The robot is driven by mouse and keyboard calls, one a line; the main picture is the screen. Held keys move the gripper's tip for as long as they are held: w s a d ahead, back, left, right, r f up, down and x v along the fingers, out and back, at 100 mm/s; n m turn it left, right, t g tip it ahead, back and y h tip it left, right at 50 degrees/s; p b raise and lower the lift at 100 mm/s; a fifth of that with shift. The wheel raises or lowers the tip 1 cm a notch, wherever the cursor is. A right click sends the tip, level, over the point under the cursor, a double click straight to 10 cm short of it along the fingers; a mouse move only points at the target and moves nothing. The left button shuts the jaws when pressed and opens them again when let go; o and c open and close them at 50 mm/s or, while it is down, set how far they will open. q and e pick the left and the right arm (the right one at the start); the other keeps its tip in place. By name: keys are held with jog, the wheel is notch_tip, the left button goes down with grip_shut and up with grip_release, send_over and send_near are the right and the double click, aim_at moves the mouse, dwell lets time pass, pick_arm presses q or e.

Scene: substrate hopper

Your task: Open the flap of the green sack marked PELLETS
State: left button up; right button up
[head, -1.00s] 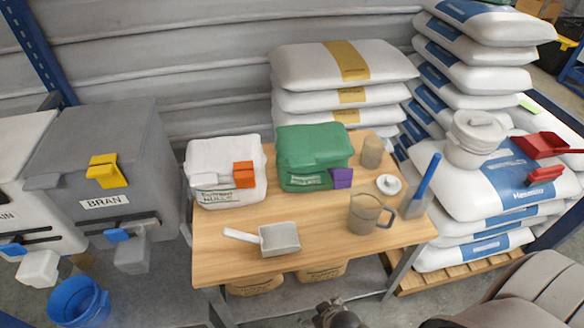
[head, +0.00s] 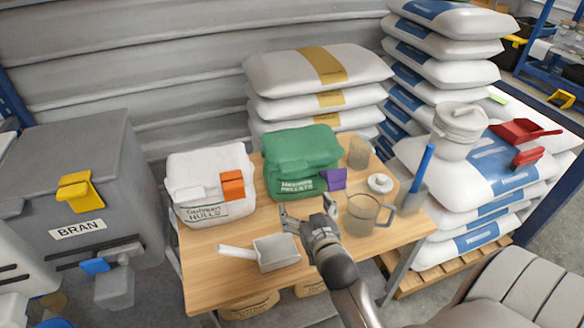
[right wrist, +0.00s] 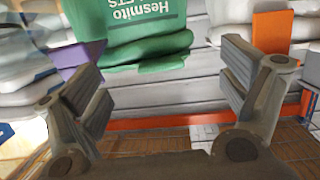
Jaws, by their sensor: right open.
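The green PELLETS sack (head: 302,150) stands on the wooden table, its top folded over. A purple clip (head: 334,179) sits at its front right corner. My right gripper (head: 307,207) is open and empty just in front of the sack, pointing at its lower front, with no clear contact. In the right wrist view, part of the green sack (right wrist: 140,40) with white lettering shows beyond the two spread fingers (right wrist: 168,78). A purple patch (right wrist: 78,60) lies behind the left finger there. My left gripper is out of view.
A white HULLS sack (head: 205,172) with an orange clip (head: 232,186) stands to the left. A scoop (head: 275,252) lies in front. A clear jug (head: 362,214), a white lid (head: 380,183) and a blue-handled tool (head: 420,175) stand at right. Stacked sacks (head: 315,70) rise behind.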

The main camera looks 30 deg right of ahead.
aim_at(295, 170)
jog(key=w+d+r, duration=0.1)
jog(key=w, duration=0.3)
jog(key=w+d+t, duration=0.1)
jog(key=w+d, duration=0.1)
jog(key=w, duration=0.2)
jog(key=w+d+r+t+h, duration=0.1)
jog(key=w, duration=0.3)
jog(key=shift+w+d+r+m, duration=0.25)
jog(key=shift+d+r+m, duration=0.05)
jog(key=shift+d+r, duration=0.05)
